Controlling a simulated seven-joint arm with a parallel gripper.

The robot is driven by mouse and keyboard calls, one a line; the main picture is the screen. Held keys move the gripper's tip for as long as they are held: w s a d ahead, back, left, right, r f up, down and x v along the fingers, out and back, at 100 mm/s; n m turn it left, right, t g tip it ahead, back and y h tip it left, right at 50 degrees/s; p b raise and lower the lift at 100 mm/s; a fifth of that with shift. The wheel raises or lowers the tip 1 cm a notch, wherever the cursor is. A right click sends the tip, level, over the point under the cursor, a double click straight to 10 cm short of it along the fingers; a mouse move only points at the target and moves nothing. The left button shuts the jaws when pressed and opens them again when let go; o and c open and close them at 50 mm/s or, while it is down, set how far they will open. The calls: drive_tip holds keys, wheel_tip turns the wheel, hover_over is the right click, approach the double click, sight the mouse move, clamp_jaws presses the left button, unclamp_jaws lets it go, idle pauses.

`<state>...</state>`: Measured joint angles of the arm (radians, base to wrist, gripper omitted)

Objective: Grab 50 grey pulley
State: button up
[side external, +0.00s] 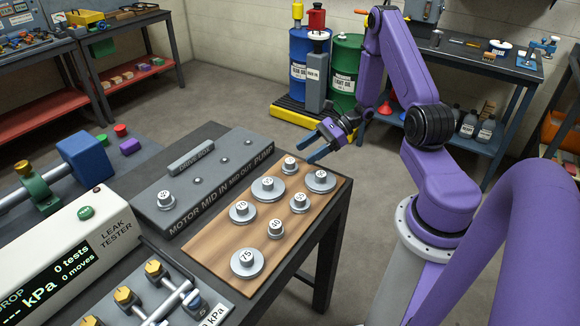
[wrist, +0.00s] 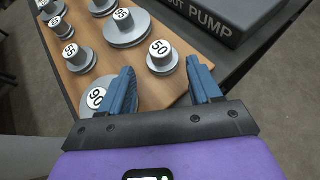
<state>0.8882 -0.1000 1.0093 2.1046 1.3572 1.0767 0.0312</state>
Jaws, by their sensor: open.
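A small grey pulley whose label reads as 50 (wrist: 162,58) stands upright on the wooden board, by the PUMP end of the grey block. It also shows in the side external view (side external: 289,167), at the board's far corner. My gripper (side external: 320,141) is open and empty, above and slightly right of that pulley in the side view. In the wrist view my gripper (wrist: 160,68) has its two blue fingers apart, with the pulley beyond the gap between the tips. The fingers and the pulley do not clearly touch.
A wider pulley labelled 90 (wrist: 96,97) stands close by, partly behind the left finger. Another wide pulley (side external: 268,189) and several more stand on the wooden board (side external: 215,250). Floor lies beyond the table edge.

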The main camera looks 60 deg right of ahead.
sight(292, 160)
drive_tip(key=shift+r+x, duration=0.2)
drive_tip(key=shift+x, duration=2.45)
drive_tip(key=shift+w, duration=0.1)
drive_tip(key=c, duration=0.8)
